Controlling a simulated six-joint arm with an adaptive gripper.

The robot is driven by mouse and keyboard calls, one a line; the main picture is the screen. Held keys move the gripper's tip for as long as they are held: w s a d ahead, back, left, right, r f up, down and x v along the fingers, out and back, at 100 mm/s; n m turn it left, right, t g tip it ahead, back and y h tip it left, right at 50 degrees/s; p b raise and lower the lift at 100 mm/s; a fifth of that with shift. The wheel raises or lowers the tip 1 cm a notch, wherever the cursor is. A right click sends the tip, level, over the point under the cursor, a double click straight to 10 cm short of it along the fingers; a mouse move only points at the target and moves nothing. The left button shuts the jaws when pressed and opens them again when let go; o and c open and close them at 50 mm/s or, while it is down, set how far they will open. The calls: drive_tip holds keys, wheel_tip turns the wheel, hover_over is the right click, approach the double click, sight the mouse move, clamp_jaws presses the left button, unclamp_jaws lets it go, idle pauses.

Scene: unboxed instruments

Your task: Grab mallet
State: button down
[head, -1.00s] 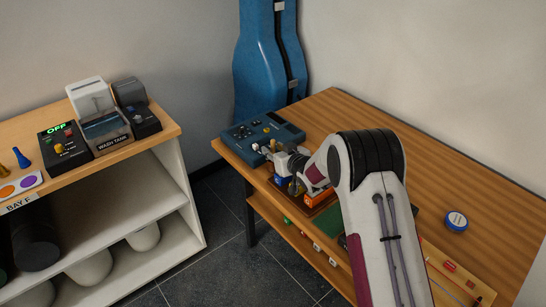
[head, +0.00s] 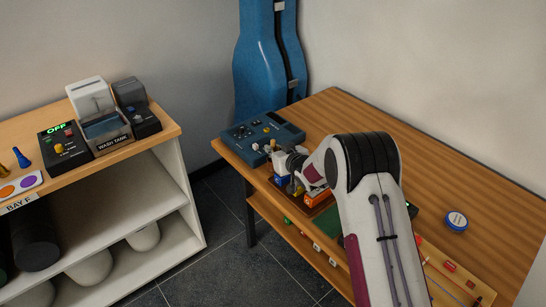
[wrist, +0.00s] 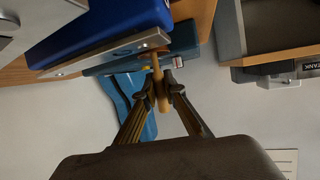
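In the wrist view a slim tan wooden rod (wrist: 159,84), which looks like the mallet's handle, runs between the two fingertips of my gripper (wrist: 161,92). The fingers are drawn close on either side of it. I cannot tell whether both touch it. Its upper end meets a metal strip (wrist: 110,52) beside a blue box (wrist: 98,22); the mallet's head cannot be made out. In the head view my gripper is low over the left front part of the wooden table (head: 420,165), largely hidden by my own arm.
A blue control box with knobs (head: 262,130) stands at the table's far left corner, with a blue instrument case (head: 262,70) behind it. An orange block (head: 317,198) is close to my gripper. A round blue-and-white tin (head: 456,221) lies right. Mid-table is clear.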

drive_tip(key=shift+r, duration=0.15)
drive_tip(key=shift+r, duration=4.9)
